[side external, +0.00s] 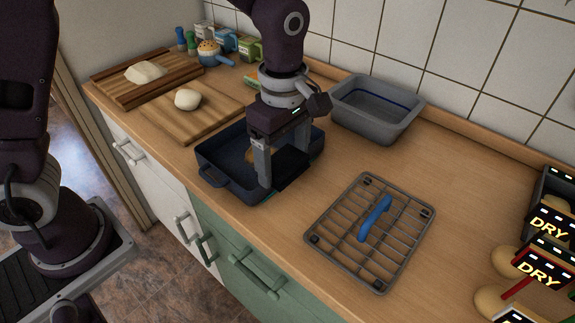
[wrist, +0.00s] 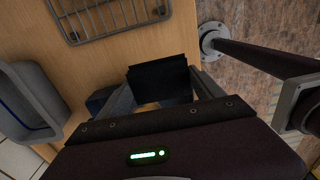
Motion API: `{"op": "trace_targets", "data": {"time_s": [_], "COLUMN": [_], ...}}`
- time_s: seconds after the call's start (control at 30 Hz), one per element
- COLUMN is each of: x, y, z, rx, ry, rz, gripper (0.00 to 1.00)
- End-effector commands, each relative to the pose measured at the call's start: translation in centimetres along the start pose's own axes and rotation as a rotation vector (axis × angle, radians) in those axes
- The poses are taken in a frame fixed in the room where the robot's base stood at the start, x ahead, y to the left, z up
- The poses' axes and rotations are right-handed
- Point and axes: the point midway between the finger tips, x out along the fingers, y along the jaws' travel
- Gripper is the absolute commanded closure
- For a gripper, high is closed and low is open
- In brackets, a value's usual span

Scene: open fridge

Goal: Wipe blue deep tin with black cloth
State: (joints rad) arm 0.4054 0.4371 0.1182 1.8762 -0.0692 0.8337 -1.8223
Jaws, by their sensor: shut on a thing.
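The blue deep tin (side external: 213,165) is a dark navy pan with side handles, standing on the counter near its front edge. A dark blue bit of it shows in the wrist view (wrist: 100,100). My gripper (side external: 282,168) points down with its fingers inside the tin. In the wrist view, a black, flat-looking piece, the black cloth (wrist: 158,80), spans the space between the fingers, and my gripper is shut on it. A small tan patch (side external: 249,155) shows behind a finger.
A grey deep tin (side external: 375,112) stands behind, by the tiled wall. A wire rack (side external: 340,240) with a blue-handled item (side external: 374,218) lies to the right. Cutting boards (side external: 205,122) with dough (side external: 188,99) are at left. Bare counter lies right of the grey tin.

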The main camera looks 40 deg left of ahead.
Motion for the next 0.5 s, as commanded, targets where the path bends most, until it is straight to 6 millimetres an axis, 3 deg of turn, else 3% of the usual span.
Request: {"op": "trace_targets", "data": {"time_s": [0.1,0.3,0.5], "x": [0.3,0.7,0.9], "y": [2.2,4.4,4.8], "z": [-4.0,-10.3,-11.8], "rx": [-0.012,-0.007,0.0], "ry": [0.0,0.001,0.001], "rz": [0.0,0.001,0.001], "gripper": [0.56,0.56,0.56]}}
